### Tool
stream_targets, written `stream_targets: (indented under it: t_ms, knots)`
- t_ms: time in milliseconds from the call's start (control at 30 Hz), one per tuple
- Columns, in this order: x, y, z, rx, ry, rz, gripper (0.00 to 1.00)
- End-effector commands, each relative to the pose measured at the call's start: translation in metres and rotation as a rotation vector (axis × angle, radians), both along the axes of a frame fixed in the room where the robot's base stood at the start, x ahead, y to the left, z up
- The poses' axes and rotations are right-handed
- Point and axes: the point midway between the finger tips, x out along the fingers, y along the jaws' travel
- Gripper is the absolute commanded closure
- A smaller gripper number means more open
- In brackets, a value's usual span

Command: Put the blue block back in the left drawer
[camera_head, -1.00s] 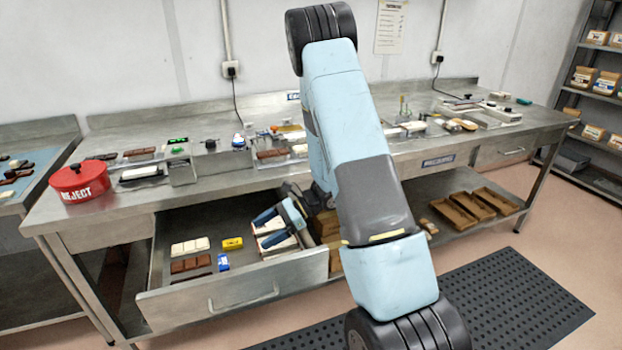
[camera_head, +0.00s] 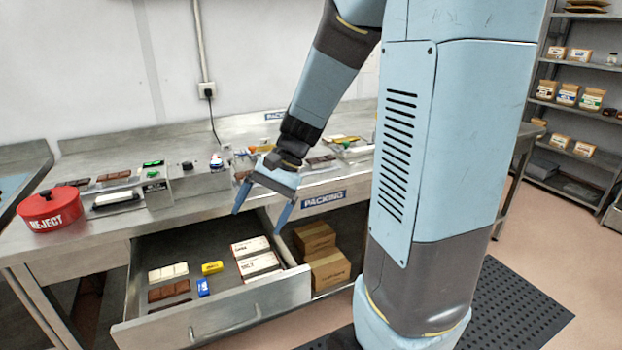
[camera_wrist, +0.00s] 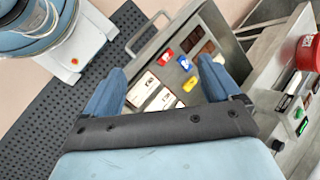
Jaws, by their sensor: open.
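A small blue block (camera_head: 203,287) with white marks lies on the floor of the open left drawer (camera_head: 215,331), beside a yellow block (camera_head: 212,267) and dark brown chocolate bars (camera_head: 169,290). Nothing hides the blue block.
White labelled boxes (camera_head: 258,257) fill the drawer's right side. A pale bar (camera_head: 168,271) lies at its left. Brown cartons (camera_head: 327,268) stand to the right under the counter. A red reject pot (camera_head: 50,210) and several items stand on the counter above. My arm hides the counter's right part.

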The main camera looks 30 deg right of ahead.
Motion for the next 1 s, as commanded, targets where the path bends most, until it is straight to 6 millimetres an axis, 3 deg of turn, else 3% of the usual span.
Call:
stream_targets:
  t_ms: [200, 800, 1000]
  knots:
    - [-0.032, -0.015, 0.034, -0.147, -0.188, 0.123, 0.1]
    - [-0.104, -0.063, 0.106, -0.597, -0.668, 0.376, 0.1]
    - [-0.114, -0.057, 0.116, -0.667, -0.732, 0.404, 0.1]
